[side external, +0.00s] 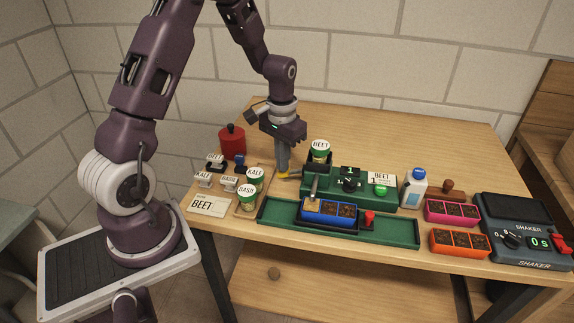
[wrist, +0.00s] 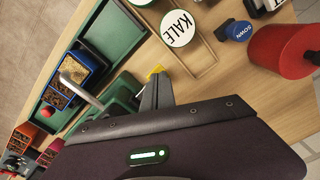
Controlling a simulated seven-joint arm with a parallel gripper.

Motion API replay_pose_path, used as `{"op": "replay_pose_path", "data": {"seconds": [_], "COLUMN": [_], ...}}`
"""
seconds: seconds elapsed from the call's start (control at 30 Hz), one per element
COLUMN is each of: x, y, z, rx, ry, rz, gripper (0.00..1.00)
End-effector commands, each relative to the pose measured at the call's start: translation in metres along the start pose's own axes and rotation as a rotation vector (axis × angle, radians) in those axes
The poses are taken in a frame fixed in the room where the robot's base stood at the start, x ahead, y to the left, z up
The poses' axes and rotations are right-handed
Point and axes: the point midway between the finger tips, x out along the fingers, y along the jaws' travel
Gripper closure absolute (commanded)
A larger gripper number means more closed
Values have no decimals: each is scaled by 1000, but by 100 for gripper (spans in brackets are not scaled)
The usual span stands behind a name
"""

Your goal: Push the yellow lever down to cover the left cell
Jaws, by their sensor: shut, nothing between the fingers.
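The yellow lever (side external: 284,175) sticks out at the left end of the green machine (side external: 338,184). In the wrist view its yellow tip (wrist: 155,72) shows just beyond my fingers. My gripper (side external: 283,168) is shut and empty, pointing down right at the lever. I cannot tell whether the fingers touch it. A metal chute (wrist: 82,90) comes from the machine to the tray's left end, and partly hides the left cell.
A BEET jar (side external: 320,151) stands on the machine. KALE (wrist: 178,28) and BASIL (side external: 247,200) jars stand in a wooden frame at left. A red canister (side external: 232,142) and stamps are near my gripper. Pink (side external: 452,211) and orange (side external: 460,243) trays and the shaker (side external: 525,233) are at right.

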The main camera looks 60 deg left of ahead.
Motion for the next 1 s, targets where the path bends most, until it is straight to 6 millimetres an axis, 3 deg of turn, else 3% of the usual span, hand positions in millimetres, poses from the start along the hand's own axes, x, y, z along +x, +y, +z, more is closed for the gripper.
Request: {"op": "replay_pose_path", "data": {"seconds": [0.7, 1.0], "x": [-67, -75], "y": [0, 0], "z": [-1, 0], "rx": [0, 0], "ry": [2, -1], "rz": [-1, 0], "gripper": [100, 100]}}
